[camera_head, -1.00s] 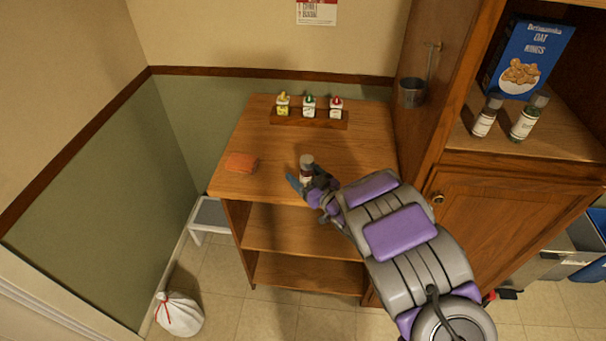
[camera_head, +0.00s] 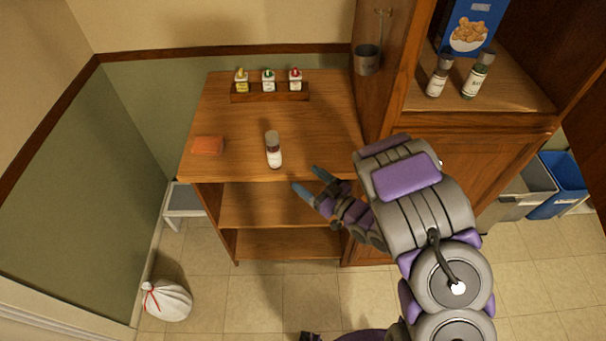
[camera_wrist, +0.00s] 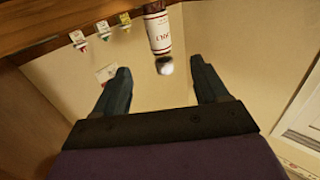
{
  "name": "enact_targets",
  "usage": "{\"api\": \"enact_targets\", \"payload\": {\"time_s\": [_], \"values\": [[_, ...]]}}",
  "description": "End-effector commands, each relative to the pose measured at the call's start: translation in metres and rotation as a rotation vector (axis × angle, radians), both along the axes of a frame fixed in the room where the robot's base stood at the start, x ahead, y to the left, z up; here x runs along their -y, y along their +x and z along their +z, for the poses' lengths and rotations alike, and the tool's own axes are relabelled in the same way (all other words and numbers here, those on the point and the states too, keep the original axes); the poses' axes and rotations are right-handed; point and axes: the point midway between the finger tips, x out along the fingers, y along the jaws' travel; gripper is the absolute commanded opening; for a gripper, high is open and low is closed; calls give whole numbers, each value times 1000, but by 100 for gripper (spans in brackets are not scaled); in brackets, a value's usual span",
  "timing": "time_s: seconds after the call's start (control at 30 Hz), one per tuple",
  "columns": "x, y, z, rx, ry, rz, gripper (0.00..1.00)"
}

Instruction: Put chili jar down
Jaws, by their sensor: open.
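The chili jar (camera_head: 273,150) stands upright on the wooden counter (camera_head: 330,130), near its front edge. It has a white and dark red label and a greyish cap. My gripper (camera_head: 308,180) is open and empty, just off the front edge, to the right of the jar and apart from it. In the wrist view the jar (camera_wrist: 158,30) shows upside down beyond the two spread fingers of my gripper (camera_wrist: 160,85), with nothing between them.
An orange sponge-like block (camera_head: 208,146) lies at the counter's left. A wooden rack (camera_head: 270,96) with several small bottles stands at the back. A cabinet (camera_head: 430,125) with two jars and a blue box (camera_head: 470,25) rises at right. A white bag (camera_head: 167,300) sits on the floor.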

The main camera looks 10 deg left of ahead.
Motion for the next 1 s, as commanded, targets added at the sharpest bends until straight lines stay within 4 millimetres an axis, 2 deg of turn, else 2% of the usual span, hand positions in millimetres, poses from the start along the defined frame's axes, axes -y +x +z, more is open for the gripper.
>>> {"api": "enact_targets", "payload": {"time_s": [0.13, 0.43, 0.67, 0.77, 1.0], "values": [[5, 1, 6, -4, 1, -9, 73], [9, 6, 47, -11, 5, -20, 73], [7, 5, 63, 0, 1, -3, 73], [0, 8, 63, 1, 1, 0, 73], [-32, 27, 63, 3, 3, 1, 73]]}}
